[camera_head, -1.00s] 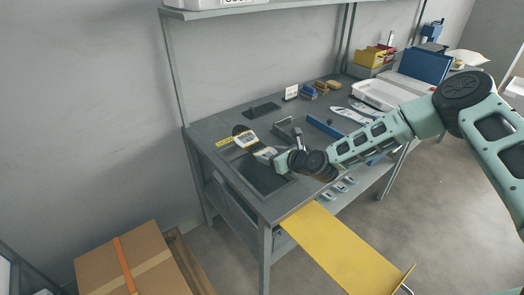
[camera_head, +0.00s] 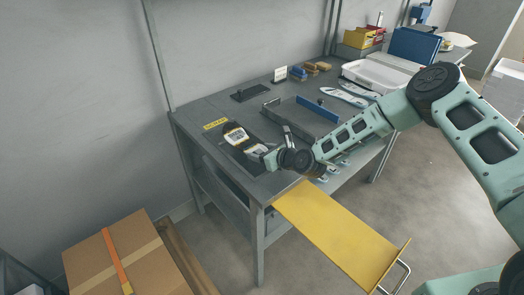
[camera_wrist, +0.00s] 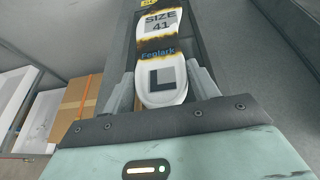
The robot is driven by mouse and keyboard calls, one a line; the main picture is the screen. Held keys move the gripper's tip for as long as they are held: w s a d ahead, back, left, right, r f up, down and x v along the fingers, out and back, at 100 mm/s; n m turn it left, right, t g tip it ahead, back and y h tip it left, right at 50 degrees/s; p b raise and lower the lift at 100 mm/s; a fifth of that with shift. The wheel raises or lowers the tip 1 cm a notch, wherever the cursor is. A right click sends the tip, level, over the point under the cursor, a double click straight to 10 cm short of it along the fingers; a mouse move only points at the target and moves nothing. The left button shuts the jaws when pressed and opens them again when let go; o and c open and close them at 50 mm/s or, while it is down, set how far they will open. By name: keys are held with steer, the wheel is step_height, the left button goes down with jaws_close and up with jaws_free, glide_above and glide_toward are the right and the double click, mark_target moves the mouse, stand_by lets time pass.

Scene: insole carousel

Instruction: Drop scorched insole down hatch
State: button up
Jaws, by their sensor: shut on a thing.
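The scorched insole (camera_head: 236,136) is white with blackened, brown-edged patches. In the wrist view the insole (camera_wrist: 162,78) shows "SIZE 41", a brand name and an "L". My gripper (camera_head: 269,158) is shut on its near end, and the fingers (camera_wrist: 160,88) stand on either side of it. The insole points away from the gripper, over the left end of the grey bench. The hatch (camera_head: 243,162) looks like a dark rectangle in the bench top, partly covered by the insole and gripper. I cannot tell how high the insole is above it.
A yellow label (camera_head: 215,124) lies behind the hatch. Two pale insoles (camera_head: 343,97), a blue-edged tray (camera_head: 316,108) and a white bin (camera_head: 372,75) are farther right. A yellow flap (camera_head: 338,232) juts from the bench front. A cardboard box (camera_head: 122,262) stands on the floor at left.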

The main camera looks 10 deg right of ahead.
steer(key=o, duration=1.1)
steer(key=shift+c, duration=0.2)
steer(key=b+v, duration=0.2)
steer(key=v, duration=1.5)
steer(key=shift+b, duration=0.4)
steer(key=shift+s+d, duration=0.1)
steer(key=shift+s, duration=0.05)
